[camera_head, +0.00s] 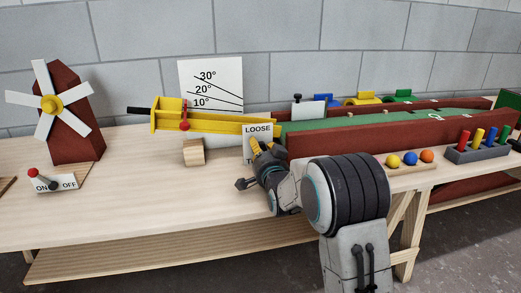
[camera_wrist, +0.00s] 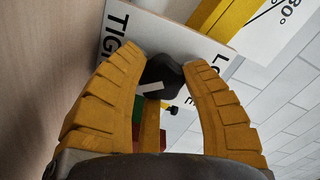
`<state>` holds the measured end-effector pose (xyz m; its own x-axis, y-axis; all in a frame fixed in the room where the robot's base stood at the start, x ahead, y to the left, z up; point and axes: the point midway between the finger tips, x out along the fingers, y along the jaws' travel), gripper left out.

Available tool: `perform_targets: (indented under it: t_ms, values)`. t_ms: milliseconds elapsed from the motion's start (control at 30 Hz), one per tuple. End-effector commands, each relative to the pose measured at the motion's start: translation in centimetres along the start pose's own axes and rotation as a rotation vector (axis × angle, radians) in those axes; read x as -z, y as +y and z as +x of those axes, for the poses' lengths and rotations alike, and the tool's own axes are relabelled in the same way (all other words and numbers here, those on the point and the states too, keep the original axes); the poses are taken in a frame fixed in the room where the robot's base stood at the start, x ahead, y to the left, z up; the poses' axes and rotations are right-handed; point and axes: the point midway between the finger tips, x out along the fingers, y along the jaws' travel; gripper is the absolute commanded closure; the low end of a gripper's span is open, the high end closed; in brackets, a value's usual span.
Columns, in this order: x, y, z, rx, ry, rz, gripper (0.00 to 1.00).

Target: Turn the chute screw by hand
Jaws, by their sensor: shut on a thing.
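The chute screw is a dark knob with a white mark (camera_wrist: 163,72), seen between my yellow fingers in the wrist view. My gripper (camera_wrist: 166,70) is shut on it, one finger on each side. Behind the knob is a white card (camera_wrist: 150,28) with LOOSE and TIGHT lettering, partly covered. In the head view my gripper (camera_head: 263,149) is at this card (camera_head: 257,129) and hides the knob and most of the lower word. The yellow chute (camera_head: 220,122) runs left from the card, its left end slightly higher.
A white angle board (camera_head: 212,72) stands behind the chute, with a wooden block (camera_head: 193,153) below. A windmill (camera_head: 70,110) and an ON/OFF switch (camera_head: 50,181) are left. A red-sided green lane (camera_head: 360,130), balls (camera_head: 411,158) and a peg rack (camera_head: 476,152) are right.

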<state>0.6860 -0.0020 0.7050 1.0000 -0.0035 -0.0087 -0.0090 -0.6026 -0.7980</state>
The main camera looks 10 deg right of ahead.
Motion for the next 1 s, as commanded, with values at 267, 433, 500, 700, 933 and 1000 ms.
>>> perform_targets:
  t_ms: [267,433,500,700,933,1000]
  values:
    - [0.83,-0.51,0.07,0.018,0.017,0.243,0.91]
    - [0.85,-0.41,0.08,0.019,0.017,0.375,0.91]
    - [0.85,-0.37,0.08,0.019,0.017,0.422,0.91]
    - [0.87,-0.27,0.08,0.020,0.017,0.529,0.91]
    - [0.87,-0.20,0.08,0.020,0.017,0.595,0.91]
    - [0.87,-0.19,0.08,0.020,0.017,0.603,0.91]
